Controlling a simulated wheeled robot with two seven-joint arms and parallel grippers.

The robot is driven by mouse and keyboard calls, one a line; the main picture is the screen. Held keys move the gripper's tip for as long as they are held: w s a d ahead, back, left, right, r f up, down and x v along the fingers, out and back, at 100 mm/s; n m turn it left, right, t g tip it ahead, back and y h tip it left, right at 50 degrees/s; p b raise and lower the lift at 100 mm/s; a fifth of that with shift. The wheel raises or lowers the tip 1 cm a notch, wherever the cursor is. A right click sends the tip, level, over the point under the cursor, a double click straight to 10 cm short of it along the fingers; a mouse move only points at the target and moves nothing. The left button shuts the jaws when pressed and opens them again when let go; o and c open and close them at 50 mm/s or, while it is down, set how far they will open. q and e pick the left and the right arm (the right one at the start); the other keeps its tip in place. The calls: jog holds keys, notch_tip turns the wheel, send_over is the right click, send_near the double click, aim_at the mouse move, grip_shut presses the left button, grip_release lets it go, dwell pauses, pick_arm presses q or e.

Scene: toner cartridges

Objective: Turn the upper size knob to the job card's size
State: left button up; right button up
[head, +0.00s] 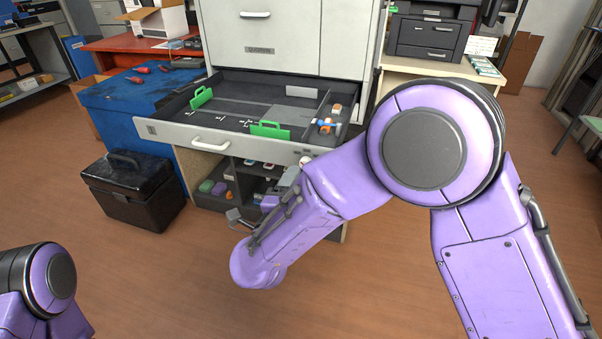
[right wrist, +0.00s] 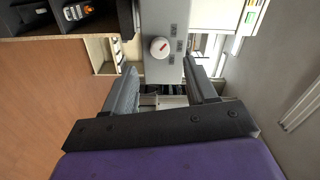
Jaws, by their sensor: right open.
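In the right wrist view a round white knob (right wrist: 160,48) with a red pointer mark sits on a grey panel (right wrist: 158,76). The red mark runs slantwise, towards the upper right. Small dark labels (right wrist: 179,45) stand beside the knob, too small to read. My right gripper (right wrist: 162,68) is open, its two fingers apart and empty, with the knob ahead between the fingertips and apparently untouched. My left gripper is out of view. I cannot tell which card is the job card.
In the head view the grey drawer (head: 262,98) is pulled out, with green guides (head: 201,96) inside and a handle (head: 211,145) in front. A black case (head: 130,195) stands on the floor at left. A white card (head: 481,46) stands beside the printer (head: 425,37).

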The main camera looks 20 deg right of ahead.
jog(key=v, duration=0.4)
jog(key=shift+s+a, duration=0.1)
jog(key=shift+s, duration=0.05)
jog(key=s+d+f+n+g+y+p, duration=0.3)
jog(key=s+d+f+n+y, duration=0.15)
jog(key=f+n, duration=0.35)
jog(key=s+d+f+n+g+y+p, duration=0.25)
jog(key=d+f+n, duration=0.35)
jog(key=f, duration=0.5)
jog(key=s+d+f+n+g+p, duration=0.1)
jog(key=s+d+f+g+p, duration=0.1)
jog(key=s, duration=0.8)
jog(key=s+d+f+g+p, duration=0.2)
jog(key=s+d+f+g, duration=0.2)
jog(key=s, duration=0.7)
jog(key=d, duration=0.2)
jog(key=shift+d+f+n, duration=0.2)
jog(key=shift+d+n, duration=0.1)
jog(key=shift+n, duration=0.1)
